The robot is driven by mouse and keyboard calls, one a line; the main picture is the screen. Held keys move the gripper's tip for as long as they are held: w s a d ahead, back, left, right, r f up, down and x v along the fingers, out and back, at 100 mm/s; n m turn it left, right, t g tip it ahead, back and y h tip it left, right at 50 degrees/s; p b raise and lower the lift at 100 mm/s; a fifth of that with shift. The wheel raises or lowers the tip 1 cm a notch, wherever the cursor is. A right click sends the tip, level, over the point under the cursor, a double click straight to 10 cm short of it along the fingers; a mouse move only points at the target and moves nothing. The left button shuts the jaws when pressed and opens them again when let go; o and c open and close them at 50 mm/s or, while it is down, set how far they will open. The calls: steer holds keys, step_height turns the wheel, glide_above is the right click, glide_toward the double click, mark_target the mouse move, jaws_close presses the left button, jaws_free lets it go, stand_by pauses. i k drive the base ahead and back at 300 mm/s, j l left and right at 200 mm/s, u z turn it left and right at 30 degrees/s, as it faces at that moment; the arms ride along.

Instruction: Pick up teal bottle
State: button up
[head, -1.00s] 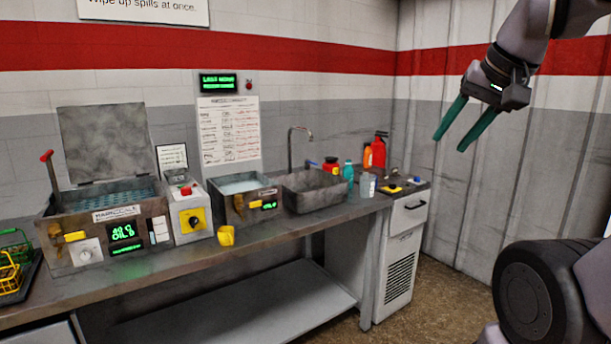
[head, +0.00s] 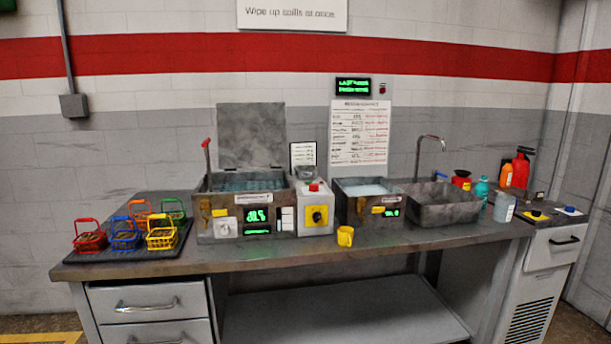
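The teal bottle (head: 481,189) stands upright at the right end of the workbench (head: 390,238), just right of the sink basin (head: 436,204). A clear bottle or jar (head: 504,207) stands in front of it to the right, close by. My gripper is out of view.
A yellow mug (head: 345,236) sits at the bench's front edge. Coloured baskets are on a dark tray (head: 112,253) at left. A faucet (head: 419,155) rises behind the basin.

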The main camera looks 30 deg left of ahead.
mark_target(481, 190)
steer(key=i+l, duration=0.2)
steer(key=i, duration=0.3)
steer(key=i+l, duration=0.15)
steer(key=i, duration=0.35)
steer(key=i+l, duration=0.2)
steer(key=i, duration=0.3)
steer(key=i+l, duration=0.15)
steer(key=i, duration=0.4)
steer(key=i+l, duration=0.2)
steer(key=i, duration=0.3)
steer(key=j, duration=0.15)
